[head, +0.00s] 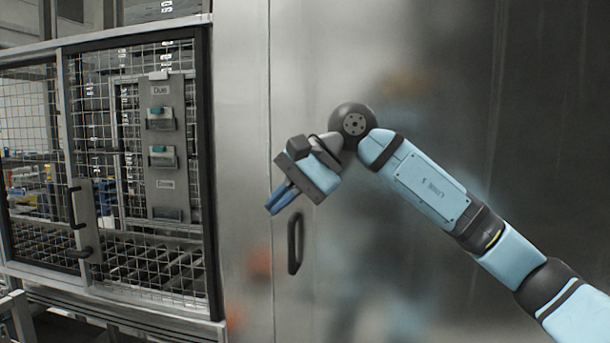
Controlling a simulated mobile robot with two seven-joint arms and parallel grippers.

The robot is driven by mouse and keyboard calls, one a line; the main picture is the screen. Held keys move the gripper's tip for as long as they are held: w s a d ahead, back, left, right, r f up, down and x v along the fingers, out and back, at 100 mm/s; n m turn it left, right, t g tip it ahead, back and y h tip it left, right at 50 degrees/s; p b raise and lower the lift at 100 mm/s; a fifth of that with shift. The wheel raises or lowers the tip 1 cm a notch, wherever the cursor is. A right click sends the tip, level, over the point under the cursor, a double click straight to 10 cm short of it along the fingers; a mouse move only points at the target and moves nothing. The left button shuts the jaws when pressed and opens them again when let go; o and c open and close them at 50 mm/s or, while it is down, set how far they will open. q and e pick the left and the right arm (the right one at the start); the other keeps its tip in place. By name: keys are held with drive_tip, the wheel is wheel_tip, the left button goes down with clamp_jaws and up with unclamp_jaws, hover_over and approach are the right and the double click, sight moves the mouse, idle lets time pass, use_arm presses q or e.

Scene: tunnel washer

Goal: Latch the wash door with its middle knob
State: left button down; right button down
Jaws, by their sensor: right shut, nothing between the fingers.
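A mesh door (138,52) in a dark frame stands at the left. A grey latch plate (88,218) sits at its left edge, with small black knob-like parts on it; the one halfway down is the middle knob (78,226). A tall steel panel (240,120) with an upright black handle (295,243) is right of the mesh. I cannot tell which is the wash door or whether it is latched. My right gripper (276,204) is shut and empty, its blue fingers pointing down-left, just above the black handle and well right of the knob. My left gripper is out of view.
Rollers and machinery show behind the mesh. A metal ledge (150,318) runs below it. The space between my right gripper and the mesh looks clear.

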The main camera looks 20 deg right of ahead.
drive_tip(key=s+d+r+n+t+h+b, duration=0.15)
drive_tip(key=d+r+t+h, duration=0.35)
drive_tip(key=d+r, duration=0.7)
use_arm(q)
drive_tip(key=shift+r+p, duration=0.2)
drive_tip(key=shift+p, duration=0.95)
use_arm(e)
drive_tip(key=w+a+f+h, duration=0.1)
drive_tip(key=w+a+f, duration=0.4)
drive_tip(key=w+f, duration=0.2)
drive_tip(key=shift+w+f+g, duration=0.15)
drive_tip(key=shift+w+g, duration=0.15)
drive_tip(key=shift+a+m, duration=0.1)
drive_tip(key=shift+m, duration=0.15)
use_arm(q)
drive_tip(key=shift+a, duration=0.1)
